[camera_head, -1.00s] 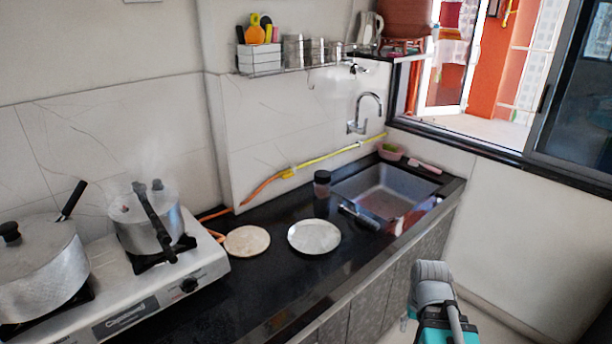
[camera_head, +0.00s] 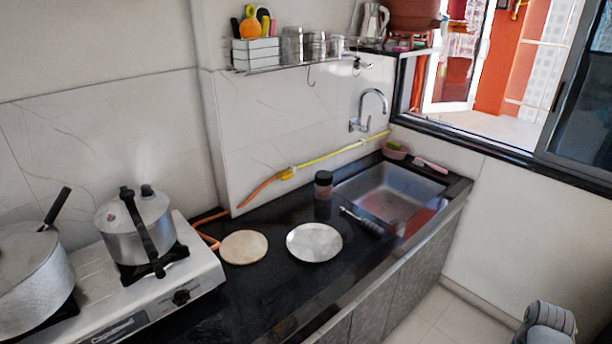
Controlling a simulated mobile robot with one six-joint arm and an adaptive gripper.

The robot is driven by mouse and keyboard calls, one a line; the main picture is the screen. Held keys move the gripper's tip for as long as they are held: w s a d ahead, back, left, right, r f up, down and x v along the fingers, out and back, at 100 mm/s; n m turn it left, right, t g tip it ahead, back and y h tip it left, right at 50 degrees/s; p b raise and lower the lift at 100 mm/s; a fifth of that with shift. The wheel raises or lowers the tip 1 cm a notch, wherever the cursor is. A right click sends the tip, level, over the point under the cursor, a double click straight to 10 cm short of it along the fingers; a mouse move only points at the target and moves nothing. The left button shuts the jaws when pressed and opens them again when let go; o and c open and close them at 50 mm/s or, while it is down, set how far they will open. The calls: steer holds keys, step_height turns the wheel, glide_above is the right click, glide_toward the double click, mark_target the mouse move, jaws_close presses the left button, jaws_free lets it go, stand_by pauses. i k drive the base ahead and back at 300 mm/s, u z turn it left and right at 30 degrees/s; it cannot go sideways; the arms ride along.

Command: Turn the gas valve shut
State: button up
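The gas line runs along the tiled wall behind the counter as a yellow pipe (camera_head: 335,153). At its lower left end it meets an orange hose (camera_head: 258,190). A small yellow fitting where they meet looks like the gas valve (camera_head: 287,173). It is too small to tell how its handle is turned. A grey rounded part of my arm shows at the bottom right corner, far from the valve. My gripper's fingers are not in view. The stove (camera_head: 205,283) stands at the left, and the hose leads down toward it.
A pressure cooker (camera_head: 140,225) with steam above it and a large pot (camera_head: 30,275) stand on the stove. A wooden disc (camera_head: 243,247), metal plate (camera_head: 314,242) and dark jar (camera_head: 323,185) sit on the black counter. A sink (camera_head: 395,190) is at right. A rack (camera_head: 300,64) hangs above.

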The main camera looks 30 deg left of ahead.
mark_target(285, 177)
steer(key=z, duration=0.45)
steer(key=k, duration=0.85)
steer(key=u, duration=1.2)
steer(key=i, duration=0.9)
steer(key=u, duration=0.05)
